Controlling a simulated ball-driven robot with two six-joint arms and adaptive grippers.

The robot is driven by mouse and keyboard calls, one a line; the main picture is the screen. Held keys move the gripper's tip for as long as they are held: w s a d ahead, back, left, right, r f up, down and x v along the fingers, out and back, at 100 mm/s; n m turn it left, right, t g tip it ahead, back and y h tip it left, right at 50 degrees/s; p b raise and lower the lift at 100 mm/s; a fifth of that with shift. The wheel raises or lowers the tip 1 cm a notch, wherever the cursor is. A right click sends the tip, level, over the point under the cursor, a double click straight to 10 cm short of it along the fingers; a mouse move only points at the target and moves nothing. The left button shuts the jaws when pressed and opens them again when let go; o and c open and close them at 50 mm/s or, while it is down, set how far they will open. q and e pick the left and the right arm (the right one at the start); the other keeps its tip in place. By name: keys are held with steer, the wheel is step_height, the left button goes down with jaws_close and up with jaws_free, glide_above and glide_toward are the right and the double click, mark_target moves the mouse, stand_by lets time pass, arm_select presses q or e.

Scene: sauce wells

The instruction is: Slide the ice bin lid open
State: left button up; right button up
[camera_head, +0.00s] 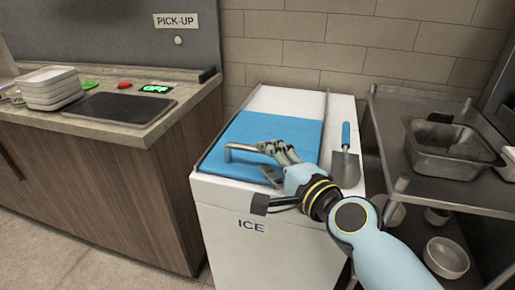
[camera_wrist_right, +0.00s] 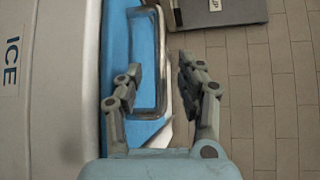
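The ice bin (camera_head: 225,240) is a white chest marked ICE. Its flat blue lid (camera_head: 233,128) covers the front part of the top; the part behind it is white. A metal bar handle (camera_head: 240,148) stands on the lid; in the wrist view the handle (camera_wrist_right: 150,108) runs lengthwise and reaches between my fingers. My right gripper (camera_head: 267,162) is over the lid at the handle's right end. In the wrist view my right gripper (camera_wrist_right: 160,70) has its fingers apart, one on each side of the bar; I see no clear grip. My left gripper is not in view.
A metal scoop with a blue handle (camera_head: 346,135) lies on the bin top, right of the lid. A wooden counter (camera_head: 140,190) stands left, with stacked white containers (camera_head: 50,88). A steel shelf (camera_head: 440,185) with a metal pan (camera_head: 440,150) stands right.

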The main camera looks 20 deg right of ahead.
steer(key=x, duration=0.5)
steer(key=shift+w, duration=0.15)
steer(key=shift+f, duration=0.1)
jaws_close()
